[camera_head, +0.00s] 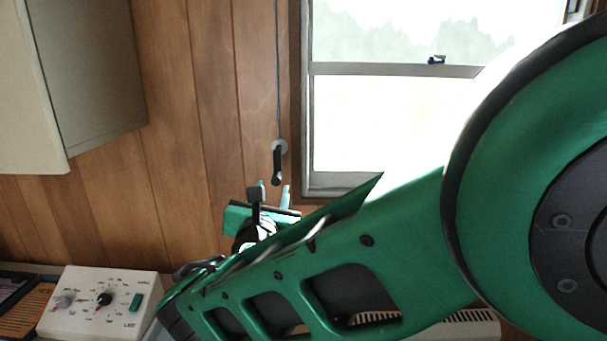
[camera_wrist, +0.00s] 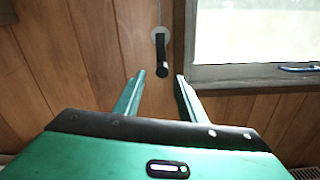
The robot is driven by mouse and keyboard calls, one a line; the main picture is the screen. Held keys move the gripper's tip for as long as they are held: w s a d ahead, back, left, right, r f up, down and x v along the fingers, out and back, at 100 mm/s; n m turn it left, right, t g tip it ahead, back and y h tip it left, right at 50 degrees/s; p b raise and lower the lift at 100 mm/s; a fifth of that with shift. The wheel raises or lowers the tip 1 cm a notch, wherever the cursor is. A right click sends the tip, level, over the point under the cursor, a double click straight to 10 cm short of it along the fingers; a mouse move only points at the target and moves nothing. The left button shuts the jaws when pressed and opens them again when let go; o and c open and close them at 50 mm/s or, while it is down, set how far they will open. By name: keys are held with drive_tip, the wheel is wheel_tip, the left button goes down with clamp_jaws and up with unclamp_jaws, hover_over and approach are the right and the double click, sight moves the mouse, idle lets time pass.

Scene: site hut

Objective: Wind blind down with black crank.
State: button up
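The black crank (camera_head: 277,165) hangs on a round grey mount on the wood-panelled wall, left of the window, with a thin cord running up from it. It also shows in the wrist view (camera_wrist: 161,55), beyond my fingertips and between them in the picture. My gripper (camera_head: 272,190) is just below the crank in the head view. In the wrist view my gripper (camera_wrist: 160,76) is open, with two green fingers apart and nothing between them. The gripper looks apart from the crank. The blind itself cannot be made out; the window (camera_head: 390,120) shows bright glass.
A beige wall cabinet (camera_head: 105,75) hangs at the upper left. A white control box (camera_head: 100,300) with knobs and a green switch stands at the lower left. The window frame (camera_wrist: 240,76) is close to the right of my fingers. The wall around the crank is clear.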

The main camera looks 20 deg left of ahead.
sight(278, 175)
drive_tip(key=shift+w+a, duration=0.25)
drive_tip(key=shift+w, duration=0.1)
drive_tip(key=x, duration=1)
drive_tip(key=shift+d, duration=0.35)
clamp_jaws()
